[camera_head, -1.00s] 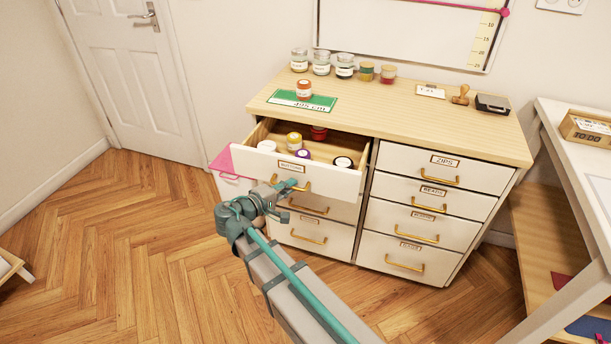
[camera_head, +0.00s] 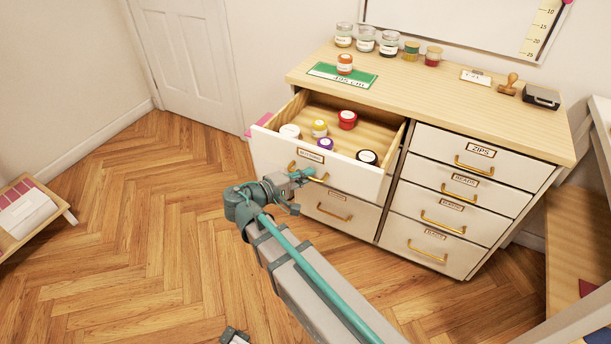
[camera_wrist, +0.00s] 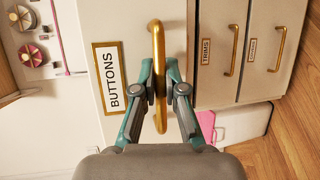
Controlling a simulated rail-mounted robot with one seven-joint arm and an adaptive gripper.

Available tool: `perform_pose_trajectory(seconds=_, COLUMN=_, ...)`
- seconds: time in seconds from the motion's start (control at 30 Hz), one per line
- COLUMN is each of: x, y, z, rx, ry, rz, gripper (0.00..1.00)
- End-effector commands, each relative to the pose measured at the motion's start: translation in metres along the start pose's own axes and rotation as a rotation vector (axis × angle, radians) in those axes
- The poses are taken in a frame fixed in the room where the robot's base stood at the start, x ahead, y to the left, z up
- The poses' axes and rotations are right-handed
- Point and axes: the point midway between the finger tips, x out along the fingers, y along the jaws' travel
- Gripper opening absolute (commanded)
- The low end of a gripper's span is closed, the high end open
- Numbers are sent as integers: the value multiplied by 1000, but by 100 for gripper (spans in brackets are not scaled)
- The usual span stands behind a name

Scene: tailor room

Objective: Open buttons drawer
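The buttons drawer (camera_head: 355,181) is the top drawer in the left column of the dresser, and it stands well open. Its front carries the BUTTONS label (camera_wrist: 108,78). My gripper (camera_head: 306,174) is at the front of this drawer. In the wrist view, the gold handle (camera_wrist: 158,40) passes between my two fingertips (camera_wrist: 160,78), which are closed in around it. Several small round jars, among them a red jar (camera_head: 347,119) and a yellow-lidded jar (camera_head: 319,128), stand inside the drawer.
The other drawers, such as the zips drawer (camera_head: 484,153), are shut. Jars and a green mat (camera_head: 343,75) are on the dresser top (camera_head: 440,90). A white table stands at the right, a low wooden stand (camera_head: 35,215) at the left. The floor in front is mostly clear.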

Motion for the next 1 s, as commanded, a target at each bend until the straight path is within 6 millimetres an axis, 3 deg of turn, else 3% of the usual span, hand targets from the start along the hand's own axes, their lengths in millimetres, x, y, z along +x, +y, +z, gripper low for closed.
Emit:
perform_pose_trajectory(seconds=0.03, x=0, y=0, z=0, rx=0, ry=0, rz=1, gripper=20)
perform_pose_trajectory(seconds=0.13, x=0, y=0, z=0, rx=0, ry=0, rz=1, gripper=36)
perform_pose_trajectory(seconds=0.57, x=-6, y=0, z=-1, rx=0, ry=2, rz=0, gripper=36)
perform_pose_trajectory(seconds=0.77, x=-34, y=0, z=-1, rx=0, ry=4, rz=0, gripper=36)
perform_pose_trajectory(seconds=1.0, x=-81, y=0, z=-2, rx=0, ry=4, rz=0, gripper=36)
